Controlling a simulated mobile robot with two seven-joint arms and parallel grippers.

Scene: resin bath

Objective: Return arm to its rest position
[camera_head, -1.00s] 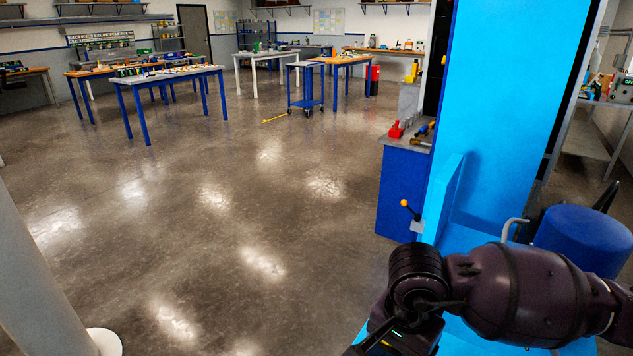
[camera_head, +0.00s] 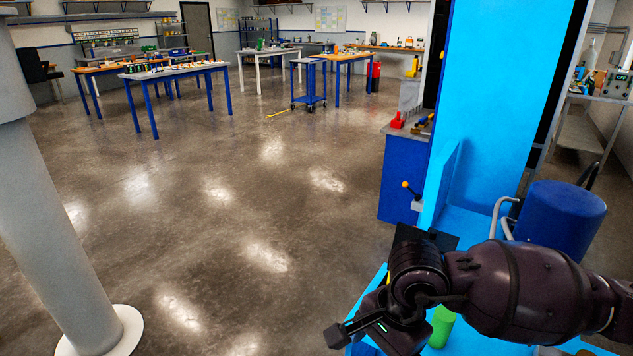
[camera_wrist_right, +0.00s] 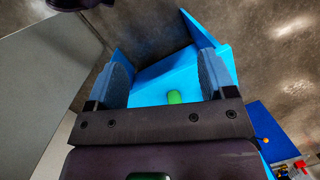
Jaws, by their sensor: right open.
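My right arm (camera_head: 520,290) comes in from the lower right of the head view, dark and bulky, with its wrist bent down over the bright blue surface. My right gripper shows in the right wrist view (camera_wrist_right: 167,72), its two grey-blue pads wide apart and nothing between them. A green cylinder (camera_head: 441,326) is partly hidden behind my wrist in the head view. It also shows beyond the gripper in the right wrist view (camera_wrist_right: 174,97), lying apart from the pads on the blue surface. My left gripper is not in view.
A tall blue panel (camera_head: 497,100) and a blue drum (camera_head: 560,222) stand close to my right arm. A blue cabinet (camera_head: 402,180) with tools on top is beyond. A grey column (camera_head: 55,210) stands at left. The floor between is clear.

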